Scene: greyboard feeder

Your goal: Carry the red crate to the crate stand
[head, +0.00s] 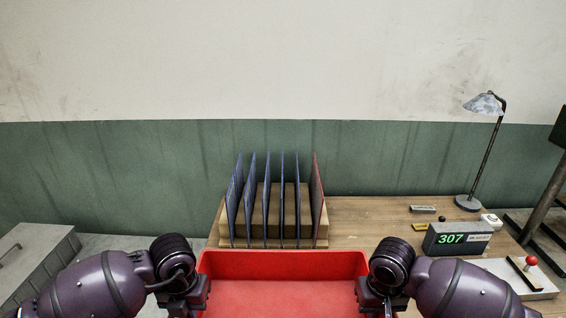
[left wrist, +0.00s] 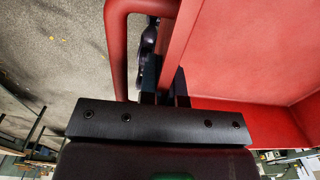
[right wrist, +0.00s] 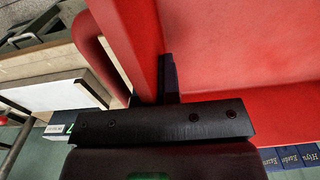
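The red crate (head: 283,263) is at the bottom centre of the head view, between my two grippers, in front of the wooden table. Its visible inside looks empty, and its near part is cut off. My left gripper (head: 186,301) is at its left side; in the left wrist view its fingers (left wrist: 165,88) close on the crate's wall beside the red handle (left wrist: 117,50). My right gripper (head: 379,300) is at its right side; in the right wrist view one finger (right wrist: 168,78) lies against the wall's inner face, the other is hidden. I cannot identify the crate stand.
A wooden table (head: 362,215) stands behind the crate. It bears a rack (head: 290,217) of upright blue boards and one red one, a lamp (head: 484,104), a display reading 307 (head: 452,239) and a red-knobbed lever (head: 531,262). A grey cabinet (head: 38,252) stands at left.

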